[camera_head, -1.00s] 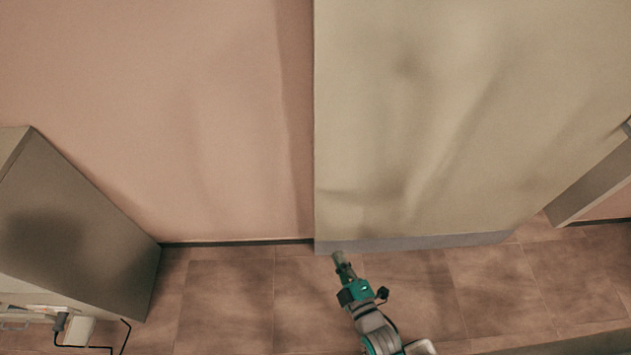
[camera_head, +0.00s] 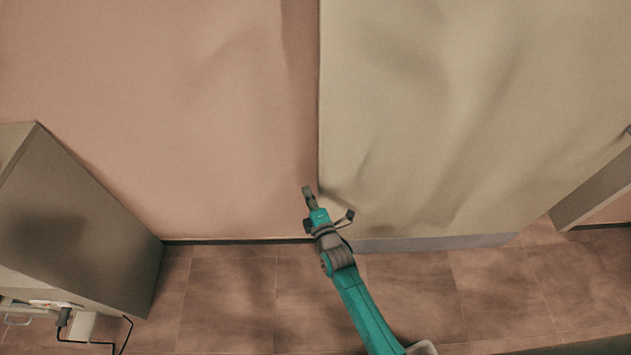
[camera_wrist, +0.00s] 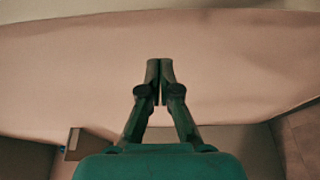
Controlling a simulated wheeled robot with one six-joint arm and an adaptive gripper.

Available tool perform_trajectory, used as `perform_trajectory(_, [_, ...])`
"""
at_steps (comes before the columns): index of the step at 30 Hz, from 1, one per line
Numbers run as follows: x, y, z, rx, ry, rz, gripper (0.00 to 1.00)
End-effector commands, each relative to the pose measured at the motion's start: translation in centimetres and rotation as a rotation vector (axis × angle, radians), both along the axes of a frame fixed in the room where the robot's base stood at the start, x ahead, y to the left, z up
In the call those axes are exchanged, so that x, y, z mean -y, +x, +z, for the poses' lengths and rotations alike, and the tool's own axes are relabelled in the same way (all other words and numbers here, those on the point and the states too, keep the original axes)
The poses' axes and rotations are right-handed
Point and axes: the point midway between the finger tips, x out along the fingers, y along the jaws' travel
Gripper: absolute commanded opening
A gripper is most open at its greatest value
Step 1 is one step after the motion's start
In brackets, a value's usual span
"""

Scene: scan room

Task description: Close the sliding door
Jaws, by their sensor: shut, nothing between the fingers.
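The sliding door is a large beige panel (camera_head: 440,110) filling the right half of the head view. Its straight vertical left edge stands against the pink wall. My gripper (camera_head: 307,190) is just left of that edge, at its lower part, in front of the wall. Whether it touches the edge I cannot tell. The wrist view shows both fingers of my gripper (camera_wrist: 160,65) together and empty, with the pink wall behind them. A pale band (camera_wrist: 160,16) crosses the top of that view; it may be the door's edge. No handle shows.
The pink wall (camera_head: 150,100) is bare left of the door. A grey-brown cabinet (camera_head: 90,220) stands at the left, with a cable (camera_head: 128,335) near its foot. A beige ledge (camera_head: 595,185) juts in at the right. The tiled floor (camera_head: 230,300) between is clear.

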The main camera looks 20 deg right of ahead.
Motion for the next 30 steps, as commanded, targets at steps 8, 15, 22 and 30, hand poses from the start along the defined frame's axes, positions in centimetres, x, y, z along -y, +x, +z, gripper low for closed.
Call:
perform_trajectory(8, [-0.1,4.9,0.1,0.001,0.0,0.0,0.0])
perform_trajectory(15, [1.4,4.4,0.0,0.001,-0.001,-0.002,0.0])
perform_trajectory(22, [2.7,3.9,0.0,0.0,-0.001,-0.002,0.0])
perform_trajectory(30, [3.6,3.6,0.0,-0.001,0.001,-0.001,0.0])
